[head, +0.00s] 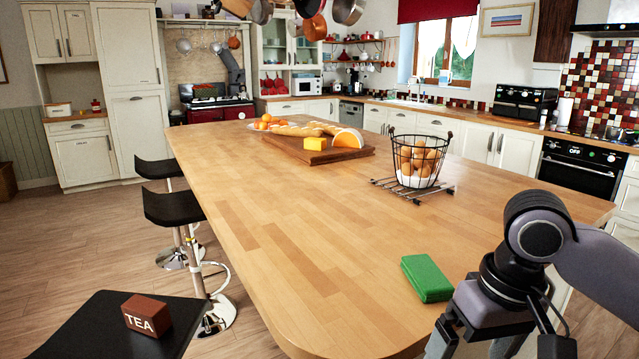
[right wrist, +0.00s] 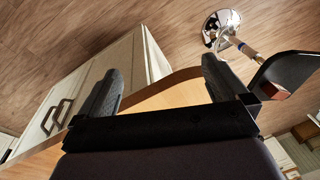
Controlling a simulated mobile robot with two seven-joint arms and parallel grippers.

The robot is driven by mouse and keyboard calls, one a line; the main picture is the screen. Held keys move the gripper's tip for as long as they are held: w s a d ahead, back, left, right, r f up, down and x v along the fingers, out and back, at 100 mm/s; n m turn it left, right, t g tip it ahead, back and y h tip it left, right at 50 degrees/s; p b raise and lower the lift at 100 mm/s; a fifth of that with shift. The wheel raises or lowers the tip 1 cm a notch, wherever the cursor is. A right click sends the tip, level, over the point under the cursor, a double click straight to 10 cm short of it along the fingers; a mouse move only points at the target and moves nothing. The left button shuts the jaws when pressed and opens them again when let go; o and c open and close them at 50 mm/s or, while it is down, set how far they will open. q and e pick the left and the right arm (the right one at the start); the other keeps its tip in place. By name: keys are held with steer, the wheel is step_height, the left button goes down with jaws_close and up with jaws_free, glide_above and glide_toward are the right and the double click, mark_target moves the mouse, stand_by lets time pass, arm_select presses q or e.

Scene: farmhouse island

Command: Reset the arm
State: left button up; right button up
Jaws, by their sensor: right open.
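My right arm (head: 535,240) comes in from the right in the head view, bent beside the near right part of the wooden island top. Its gripper points down at the bottom edge, where the frame cuts it off. In the right wrist view my right gripper (right wrist: 162,75) is open, its two dark fingers wide apart with nothing between them. Behind the fingers are the island's edge and the floor. My left arm and gripper are not in view.
A green box (head: 427,278) lies on the island (head: 300,230) just left of my right arm. A wire egg basket (head: 418,160) and a bread board (head: 318,152) stand farther back. A TEA box (head: 146,315) sits on a black stool (head: 95,325).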

steer(key=w+a+f+t+y, duration=0.1)
steer(key=a+f+t+y, duration=0.3)
steer(key=f, duration=0.5)
steer(key=w+a+f+t+y, duration=0.1)
steer(key=a+f+y, duration=0.1)
steer(key=a+f, duration=0.5)
steer(key=s+d+f+t+h, duration=0.5)
steer(key=s+d+f, duration=0.7)
steer(key=s+f, duration=0.2)
steer(key=shift+s+f, duration=0.15)
steer(key=shift+f, duration=0.5)
